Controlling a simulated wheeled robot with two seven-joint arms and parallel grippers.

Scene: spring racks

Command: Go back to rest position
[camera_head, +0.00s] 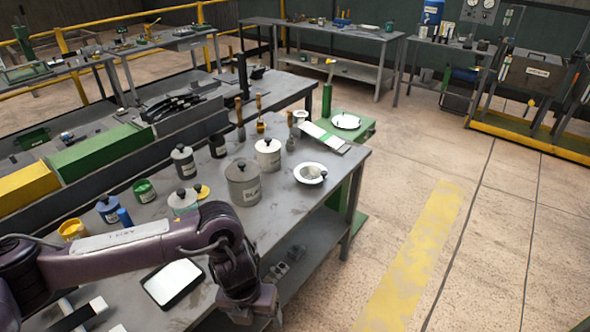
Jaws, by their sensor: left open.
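My left arm comes in from the left edge, purple-grey, and bends down at its wrist over the front edge of the grey workbench (290,215). My left gripper (247,312) points down at the bottom of the picture, in front of the bench edge. It is open, and I see nothing held in it; its fingertips are hard to make out. My right gripper is not in view.
Near my arm lie a white-topped tray (173,282), lidded grey pot (243,183), white bowl (310,173), white canister (268,154) and blue-grey jar (108,208). Green and yellow boxes (100,152) line the bench's back. Open floor (500,240) lies right.

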